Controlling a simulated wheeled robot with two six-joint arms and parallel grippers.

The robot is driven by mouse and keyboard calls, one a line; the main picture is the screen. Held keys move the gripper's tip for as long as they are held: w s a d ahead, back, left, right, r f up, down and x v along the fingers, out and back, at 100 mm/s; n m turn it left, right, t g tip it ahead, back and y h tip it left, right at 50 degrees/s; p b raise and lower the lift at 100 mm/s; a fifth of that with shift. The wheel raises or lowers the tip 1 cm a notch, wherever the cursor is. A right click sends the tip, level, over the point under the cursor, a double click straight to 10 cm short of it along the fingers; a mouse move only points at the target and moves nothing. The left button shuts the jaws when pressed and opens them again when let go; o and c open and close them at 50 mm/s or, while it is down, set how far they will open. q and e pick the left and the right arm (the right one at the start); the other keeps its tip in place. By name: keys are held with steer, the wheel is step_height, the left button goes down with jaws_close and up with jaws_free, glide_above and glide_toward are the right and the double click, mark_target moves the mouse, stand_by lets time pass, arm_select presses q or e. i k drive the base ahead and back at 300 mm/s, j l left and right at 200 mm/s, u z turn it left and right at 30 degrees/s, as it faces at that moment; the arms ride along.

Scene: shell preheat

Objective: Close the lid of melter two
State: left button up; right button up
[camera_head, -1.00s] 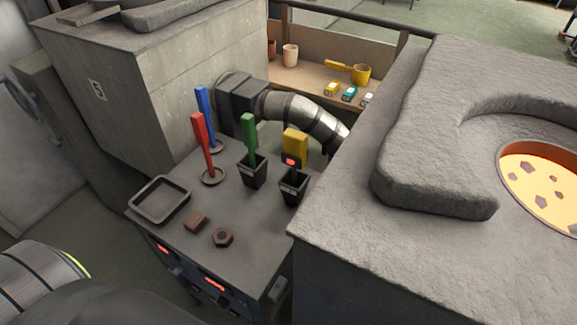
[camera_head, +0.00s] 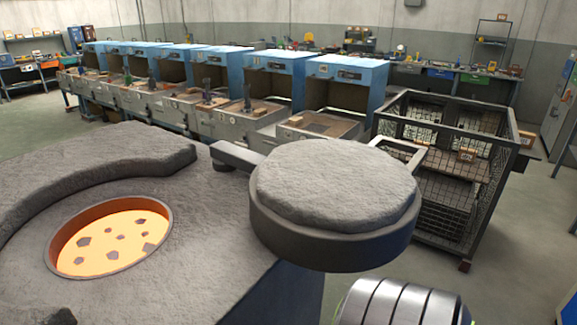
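A melter (camera_head: 205,270) with a rough grey top stands in front of me. Its round opening is uncovered and shows a glowing orange melt (camera_head: 112,240) with several dark lumps. A thick round grey lid (camera_head: 335,185) is swung out to the right of the opening, beyond the melter's edge, on a short pivot arm (camera_head: 238,155). No number is visible on this melter, so I cannot tell which one it is. A banded silver link of my own arm shows at the bottom right. Neither gripper shows in the view.
A dark wire mesh cage (camera_head: 445,200) stands on the floor just right of the lid. A row of blue-hooded work stations (camera_head: 345,85) runs behind the melter. Shelves and benches line the far wall. Open floor (camera_head: 510,270) lies at the right.

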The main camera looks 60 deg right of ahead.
mark_target(331, 206)
steer(key=k+z, duration=0.3)
steer(key=k+l+z, duration=0.1)
steer(key=z, duration=1.25)
